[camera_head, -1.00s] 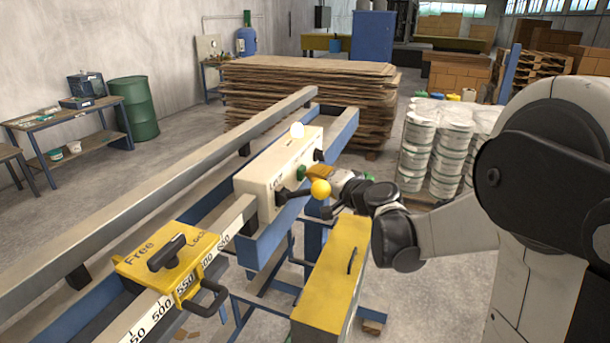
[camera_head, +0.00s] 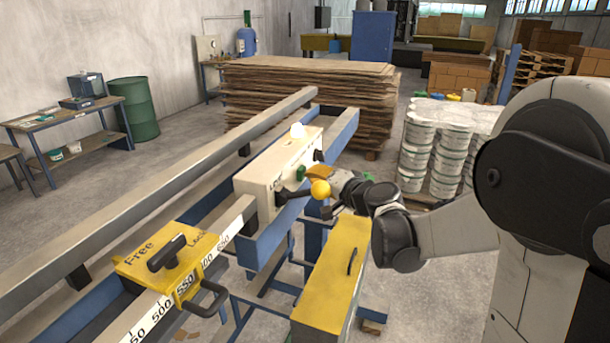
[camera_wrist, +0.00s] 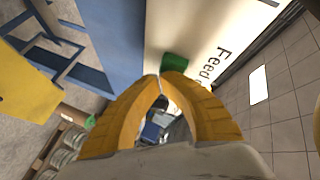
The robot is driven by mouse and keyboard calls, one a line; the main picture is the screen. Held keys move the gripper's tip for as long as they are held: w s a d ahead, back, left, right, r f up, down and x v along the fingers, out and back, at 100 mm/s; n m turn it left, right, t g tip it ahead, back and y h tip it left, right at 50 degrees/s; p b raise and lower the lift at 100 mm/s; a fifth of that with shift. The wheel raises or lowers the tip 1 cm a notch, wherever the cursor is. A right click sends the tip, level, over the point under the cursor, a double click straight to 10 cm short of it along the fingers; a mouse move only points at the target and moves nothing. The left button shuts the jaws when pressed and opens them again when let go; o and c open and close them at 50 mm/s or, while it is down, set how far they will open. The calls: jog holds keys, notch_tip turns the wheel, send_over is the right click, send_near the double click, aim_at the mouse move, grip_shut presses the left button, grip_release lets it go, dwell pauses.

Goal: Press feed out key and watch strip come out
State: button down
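The cream control box (camera_head: 262,182) stands on the blue machine frame. A green key (camera_head: 301,173) is on its front face. In the wrist view the green key (camera_wrist: 174,62) is right at my fingertips, beside printed lettering starting "Feed" (camera_wrist: 220,62); the rest is cut off. My gripper (camera_head: 312,172) is at the box front. Its yellow fingers (camera_wrist: 161,77) have their tips together, with nothing held between them. The right fingertip overlaps the key's lower edge; I cannot tell whether it touches or presses. I see no strip.
A white dome lamp (camera_head: 298,131) tops the box. A yellow slider block (camera_head: 165,262) sits on the scale rail. A yellow cabinet (camera_head: 332,278) stands below my forearm.

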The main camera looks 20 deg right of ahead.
dwell(0.3)
jog(key=shift+w+a, duration=0.25)
jog(key=shift+a, duration=0.05)
dwell(0.3)
jog(key=shift+s+d, duration=0.25)
jog(key=s+d, duration=0.3)
jog(key=d, duration=0.1)
jog(key=shift+s+d, duration=0.35)
jog(key=shift+s, duration=0.05)
dwell(0.5)
